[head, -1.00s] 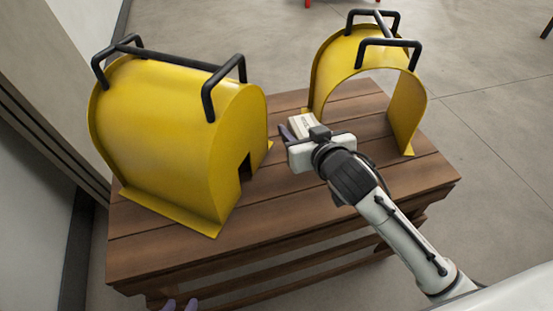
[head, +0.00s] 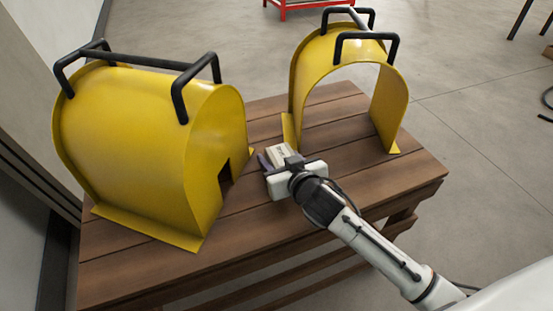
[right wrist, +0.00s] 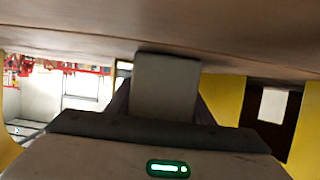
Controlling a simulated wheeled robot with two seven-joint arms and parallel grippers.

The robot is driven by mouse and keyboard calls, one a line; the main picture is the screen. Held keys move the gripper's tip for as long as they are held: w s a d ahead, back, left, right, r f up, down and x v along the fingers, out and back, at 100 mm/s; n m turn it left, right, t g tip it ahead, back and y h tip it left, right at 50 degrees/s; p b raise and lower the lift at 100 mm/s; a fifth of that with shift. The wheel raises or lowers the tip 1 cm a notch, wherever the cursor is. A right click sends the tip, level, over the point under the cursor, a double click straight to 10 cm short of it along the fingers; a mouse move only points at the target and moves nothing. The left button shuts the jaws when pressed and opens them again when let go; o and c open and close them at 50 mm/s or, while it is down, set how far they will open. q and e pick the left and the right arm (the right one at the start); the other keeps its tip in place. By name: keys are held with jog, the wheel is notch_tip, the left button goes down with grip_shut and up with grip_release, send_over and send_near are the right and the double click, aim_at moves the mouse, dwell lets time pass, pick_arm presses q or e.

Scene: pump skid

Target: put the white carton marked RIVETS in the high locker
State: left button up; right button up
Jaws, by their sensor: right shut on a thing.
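A small white carton (head: 280,151) is at the tips of my right gripper (head: 277,160), over the wooden bench between two yellow guards. My right gripper is shut on it. In the right wrist view the carton (right wrist: 166,88) shows as a plain pale block between the fingers, close to the wooden surface. I cannot read its marking, and I cannot tell whether it touches the bench. My left gripper is not in view. No high locker can be made out in these frames.
A large yellow guard (head: 140,150) with black handles stands left on the slatted bench (head: 250,235). An open yellow arch guard (head: 310,80) stands at the back right. Bare slats lie around the carton. A red stand (head: 290,8) is on the floor beyond.

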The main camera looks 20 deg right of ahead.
jog(key=o, duration=1.2)
